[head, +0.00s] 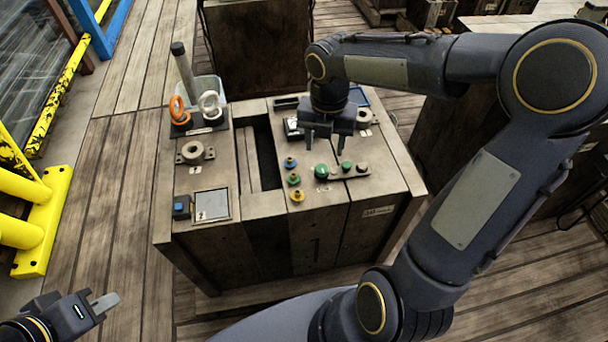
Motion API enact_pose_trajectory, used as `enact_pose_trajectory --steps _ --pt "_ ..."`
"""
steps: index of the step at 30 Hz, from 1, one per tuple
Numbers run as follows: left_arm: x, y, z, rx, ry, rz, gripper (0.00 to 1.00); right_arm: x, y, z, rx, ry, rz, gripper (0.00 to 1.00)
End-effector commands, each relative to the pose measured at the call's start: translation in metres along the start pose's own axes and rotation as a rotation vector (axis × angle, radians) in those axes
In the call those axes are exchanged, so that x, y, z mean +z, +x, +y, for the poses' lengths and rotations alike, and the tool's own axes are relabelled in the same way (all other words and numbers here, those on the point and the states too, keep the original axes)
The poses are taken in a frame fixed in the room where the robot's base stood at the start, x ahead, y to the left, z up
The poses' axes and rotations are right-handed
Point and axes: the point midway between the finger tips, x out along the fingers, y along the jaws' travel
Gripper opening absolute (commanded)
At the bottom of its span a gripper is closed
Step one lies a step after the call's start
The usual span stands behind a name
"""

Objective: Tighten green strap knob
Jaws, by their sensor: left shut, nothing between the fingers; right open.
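On the wooden bench top a round green knob (321,171) sits at the left end of a short flat strip. A smaller green knob (347,166) and a dark red knob (361,168) stand further right along it. To the left, a green-topped knob (294,180) stands in a column between a blue one (290,162) and a yellow one (297,196). I cannot tell which green knob is the strap knob. My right gripper (325,145) is open, pointing down, above and behind the round green knob, apparently apart from it. My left gripper (106,303) is shut and empty, low at the left.
A flat grey panel (212,204) and a blue block (181,208) lie at the front left. A dark slot (266,154) divides the top. Yellow rails (45,215) stand left.

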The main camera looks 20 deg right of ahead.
Motion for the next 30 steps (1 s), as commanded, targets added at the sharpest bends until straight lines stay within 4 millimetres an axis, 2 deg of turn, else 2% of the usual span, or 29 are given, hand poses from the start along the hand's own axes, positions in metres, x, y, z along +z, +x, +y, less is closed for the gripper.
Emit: enact_pose_trajectory --steps 5,12,16,21,28,30 --pt "0.003 0.006 -0.003 0.000 0.000 0.000 0.00 0.002 0.018 0.001 -0.007 -0.043 0.004 0.50" --pt "0.009 0.017 -0.008 0.000 0.000 0.000 0.00 0.001 0.058 0.001 -0.006 -0.041 0.005 0.50" --pt "0.011 0.021 -0.010 0.000 0.000 0.000 0.00 0.002 0.073 0.001 -0.005 -0.039 0.004 0.50" --pt "0.012 0.023 -0.011 0.000 0.000 0.000 0.00 0.002 0.081 0.001 -0.005 -0.039 0.002 0.50" --pt "0.011 0.023 -0.010 0.000 0.000 0.000 0.00 0.002 0.081 0.001 -0.004 -0.039 0.002 0.50" --pt "0.011 0.023 -0.010 0.000 0.000 0.000 0.00 0.002 0.081 0.001 -0.005 -0.038 0.002 0.42"
